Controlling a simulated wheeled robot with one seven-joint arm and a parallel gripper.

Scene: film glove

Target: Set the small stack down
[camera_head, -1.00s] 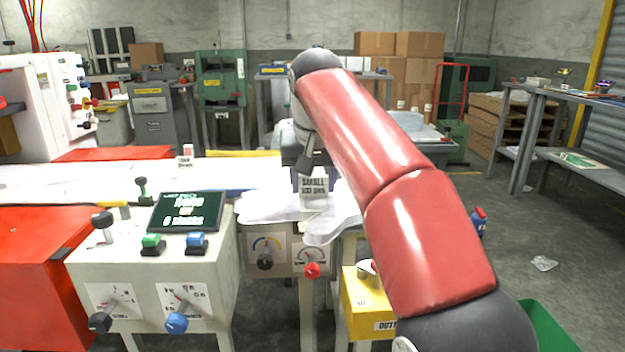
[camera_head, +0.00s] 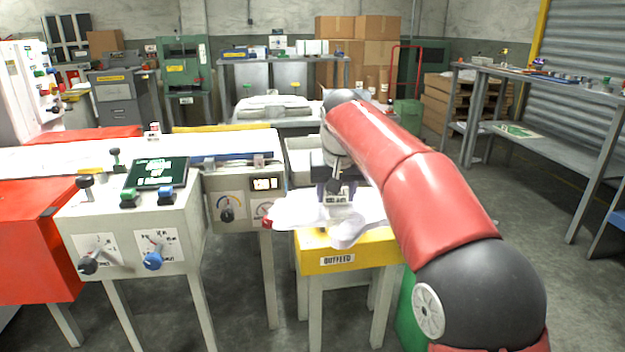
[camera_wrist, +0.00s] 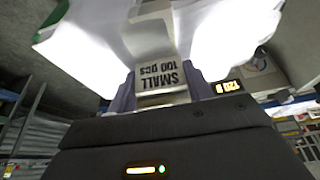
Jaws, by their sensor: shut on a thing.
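The small stack (camera_head: 292,211) is a bundle of white film gloves with a paper band. The band reads "SMALL 100 pcs" in the wrist view (camera_wrist: 158,75). My gripper (camera_head: 336,192) points down and is shut on the banded middle; its purple-grey fingers flank the band in the wrist view (camera_wrist: 160,92). The loose white ends spread and droop to both sides. The stack is over a yellow-topped stand (camera_head: 375,247) with a label like "BUFFEED". One end hangs past the stand's front edge. I cannot tell whether the stack touches the top, which it mostly hides.
A grey control cabinet (camera_head: 130,225) with levers and a small screen stands left of the stand. A white conveyor bed (camera_head: 90,160) runs behind it. A green bin (camera_head: 407,310) is close on the right, partly behind my arm. Shelving (camera_head: 545,95) stands farther right, past open floor.

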